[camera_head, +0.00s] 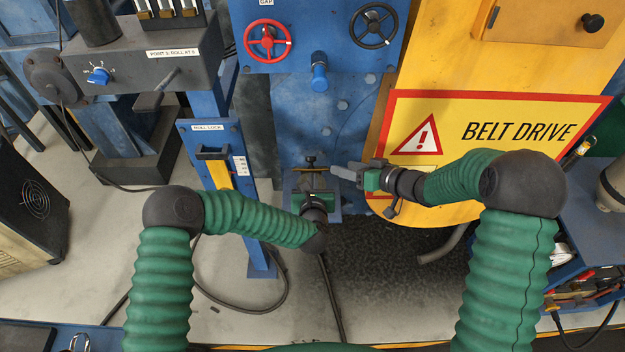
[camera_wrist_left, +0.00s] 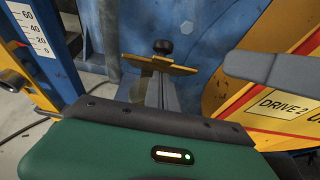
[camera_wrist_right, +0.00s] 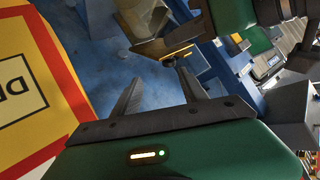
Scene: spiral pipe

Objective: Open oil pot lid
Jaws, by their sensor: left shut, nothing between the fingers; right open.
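The oil pot lid (camera_head: 310,167) is a small brass-coloured plate with a black knob, low in front of the blue machine. In the left wrist view the lid (camera_wrist_left: 150,64) lies just beyond my fingers, its knob (camera_wrist_left: 162,47) upward. In the right wrist view the lid (camera_wrist_right: 172,49) appears next to a grey cylinder (camera_wrist_right: 143,15), perhaps the pot. My left gripper (camera_head: 309,184) is shut and empty, just in front of the lid; whether it touches is unclear. My right gripper (camera_head: 348,174) is open and empty, to the right of the lid, its fingers (camera_wrist_right: 158,96) apart.
The yellow belt drive cover (camera_head: 480,140) stands close to my right gripper. The blue roll lock post (camera_head: 215,170) stands left of my left gripper. Red (camera_head: 267,42) and black (camera_head: 373,26) handwheels sit above.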

